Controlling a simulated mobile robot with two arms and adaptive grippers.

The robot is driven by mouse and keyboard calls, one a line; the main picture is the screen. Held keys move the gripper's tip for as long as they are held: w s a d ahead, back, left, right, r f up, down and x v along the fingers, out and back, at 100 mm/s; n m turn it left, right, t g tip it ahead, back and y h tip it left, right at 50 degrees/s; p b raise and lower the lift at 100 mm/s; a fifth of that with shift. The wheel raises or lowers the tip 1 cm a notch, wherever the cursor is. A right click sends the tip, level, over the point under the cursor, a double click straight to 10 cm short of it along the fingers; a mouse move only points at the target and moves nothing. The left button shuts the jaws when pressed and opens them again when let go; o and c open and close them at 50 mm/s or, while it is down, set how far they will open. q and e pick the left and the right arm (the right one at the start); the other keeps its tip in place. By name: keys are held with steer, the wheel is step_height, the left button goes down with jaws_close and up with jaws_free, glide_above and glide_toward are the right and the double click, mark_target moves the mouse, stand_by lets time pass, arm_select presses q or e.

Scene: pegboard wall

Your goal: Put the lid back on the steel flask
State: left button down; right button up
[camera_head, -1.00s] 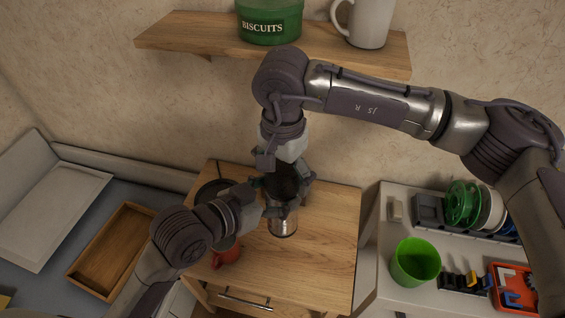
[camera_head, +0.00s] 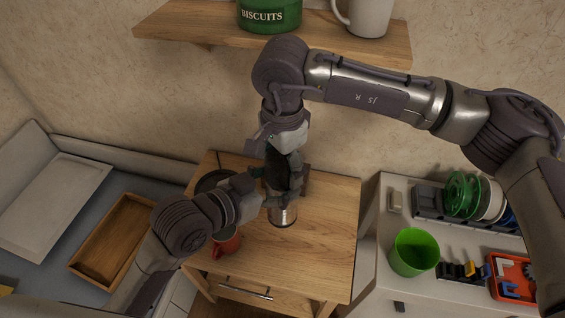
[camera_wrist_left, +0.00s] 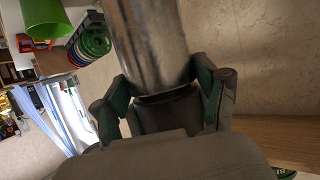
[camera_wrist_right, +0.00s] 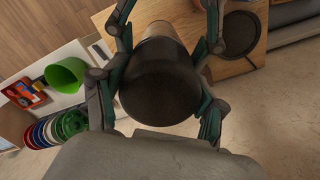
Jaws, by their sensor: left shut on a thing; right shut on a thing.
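The steel flask (camera_head: 284,217) stands upright on the small wooden cabinet; its shiny body fills the top of the left wrist view (camera_wrist_left: 150,45). My left gripper (camera_head: 272,196) comes in from the left and is shut around the flask's upper part, at a dark band below the steel in that view. The dark round lid (camera_wrist_right: 160,88) lies between the fingers of my right gripper (camera_head: 287,176), which reaches down from above and is shut on it. The lid is in line above the flask. Fingers hide the join, so I cannot tell whether it is seated.
A red mug (camera_head: 226,243) and a dark round dish (camera_head: 213,181) are close by on the cabinet (camera_head: 330,230). A shelf above holds a green biscuit tin (camera_head: 268,15) and a white mug (camera_head: 366,15). A green cup (camera_head: 414,252) stands on the right counter.

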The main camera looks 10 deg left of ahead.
steer(key=o, duration=1.3)
steer(key=shift+r, duration=2.4)
steer(key=shift+c, duration=0.6)
step_height(320, 180, up, 3)
steer(key=shift+w+f+m, duration=0.1)
steer(key=shift+f+m, duration=0.1)
steer(key=shift+m, duration=0.4)
steer(key=shift+r, duration=0.35)
